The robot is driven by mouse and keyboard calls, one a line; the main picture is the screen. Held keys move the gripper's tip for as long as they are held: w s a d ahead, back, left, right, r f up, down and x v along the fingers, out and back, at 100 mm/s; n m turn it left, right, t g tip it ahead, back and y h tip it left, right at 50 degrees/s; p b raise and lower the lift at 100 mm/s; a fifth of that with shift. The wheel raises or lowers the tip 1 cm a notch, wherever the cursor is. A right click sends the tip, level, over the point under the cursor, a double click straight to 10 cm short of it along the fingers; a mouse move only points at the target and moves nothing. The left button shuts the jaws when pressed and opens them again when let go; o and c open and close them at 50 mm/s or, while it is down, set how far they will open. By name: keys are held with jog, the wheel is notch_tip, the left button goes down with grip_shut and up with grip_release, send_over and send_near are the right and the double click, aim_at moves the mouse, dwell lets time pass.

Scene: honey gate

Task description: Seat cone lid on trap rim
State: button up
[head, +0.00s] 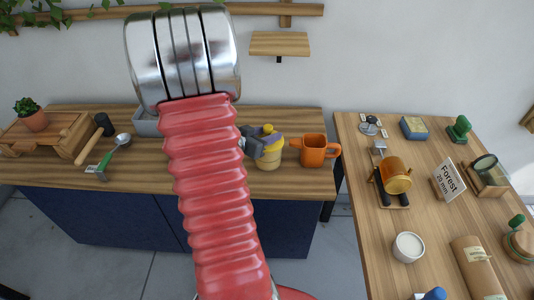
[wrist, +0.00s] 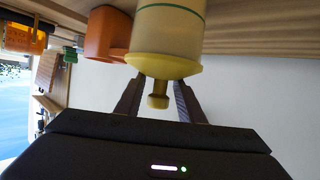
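The cone lid (wrist: 162,65) is pale yellow with a small knob. The trap (wrist: 170,25) is a cream, jar-like body with a green line; in the head view (head: 267,161) it stands upright on the left wooden counter. The lid lies against the trap's rim, with no clear gap or tilt. My gripper (wrist: 158,86) is at the lid, one finger on each side of the knob, with space between knob and fingers. In the head view my gripper (head: 256,143) partly covers the lid (head: 271,137) from the left. The exact fingertip contact is hidden.
A floor gap separates the right table (head: 385,240), which holds an amber jar (head: 397,178) and a white bowl (head: 408,247).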

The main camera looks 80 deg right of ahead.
jog(key=shift+v, duration=1.75)
dwell(0.4)
jog(key=shift+o, duration=0.5)
jog(key=o, duration=0.5)
jog(key=shift+c, duration=0.2)
jog(key=shift+o, duration=0.4)
jog(key=o, duration=0.7)
jog(key=shift+o, duration=0.3)
jog(key=shift+o, duration=1.3)
